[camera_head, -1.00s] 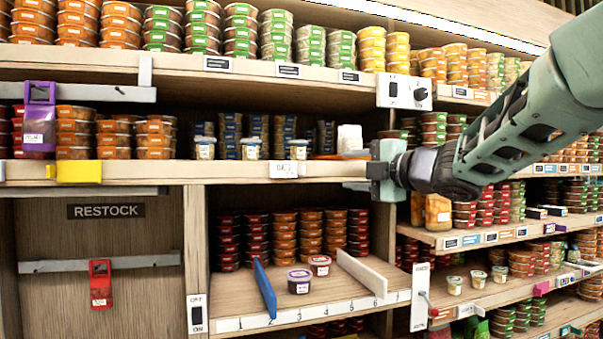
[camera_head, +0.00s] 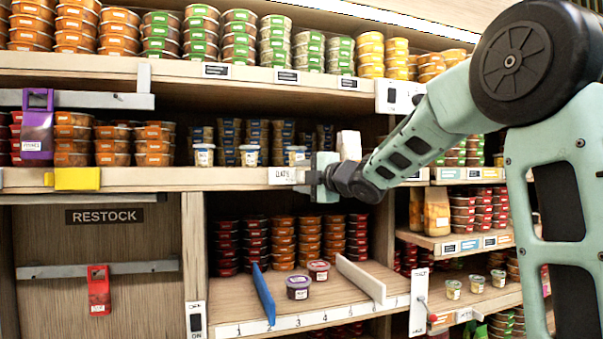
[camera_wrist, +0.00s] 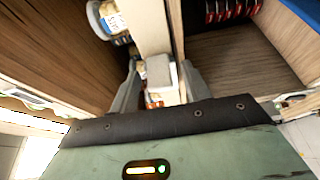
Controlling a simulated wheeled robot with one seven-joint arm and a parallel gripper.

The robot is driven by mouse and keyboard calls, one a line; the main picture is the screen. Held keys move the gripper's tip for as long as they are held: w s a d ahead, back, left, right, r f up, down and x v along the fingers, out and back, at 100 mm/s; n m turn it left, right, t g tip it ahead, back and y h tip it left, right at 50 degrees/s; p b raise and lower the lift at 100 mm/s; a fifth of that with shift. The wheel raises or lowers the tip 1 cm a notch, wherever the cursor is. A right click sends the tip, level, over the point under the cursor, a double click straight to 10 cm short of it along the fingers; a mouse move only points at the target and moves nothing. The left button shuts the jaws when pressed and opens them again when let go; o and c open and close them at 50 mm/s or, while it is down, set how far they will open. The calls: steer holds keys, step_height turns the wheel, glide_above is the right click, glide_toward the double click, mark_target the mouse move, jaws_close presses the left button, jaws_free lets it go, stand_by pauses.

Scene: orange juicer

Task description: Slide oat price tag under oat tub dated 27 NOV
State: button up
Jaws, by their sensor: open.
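The white oat price tag (camera_head: 284,175) sits on the front edge of the middle shelf, its lettering only partly legible. Three small tubs with pale labels stand on that shelf: a left one (camera_head: 204,155), a middle one (camera_head: 250,155) and a right one (camera_head: 295,155) just above the tag. Their dates are too small to read. My gripper (camera_head: 318,180) is just right of the tag at the shelf edge. In the wrist view my gripper (camera_wrist: 160,68) is open, with a pale block (camera_wrist: 158,72) between its fingers; I cannot tell whether they touch it. A tub (camera_wrist: 110,20) shows beyond.
A pale upright container (camera_head: 348,146) stands on the shelf behind my gripper. A yellow clip (camera_head: 77,179) is on the shelf edge at left.

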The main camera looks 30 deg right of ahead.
steer(key=shift+w, duration=0.25)
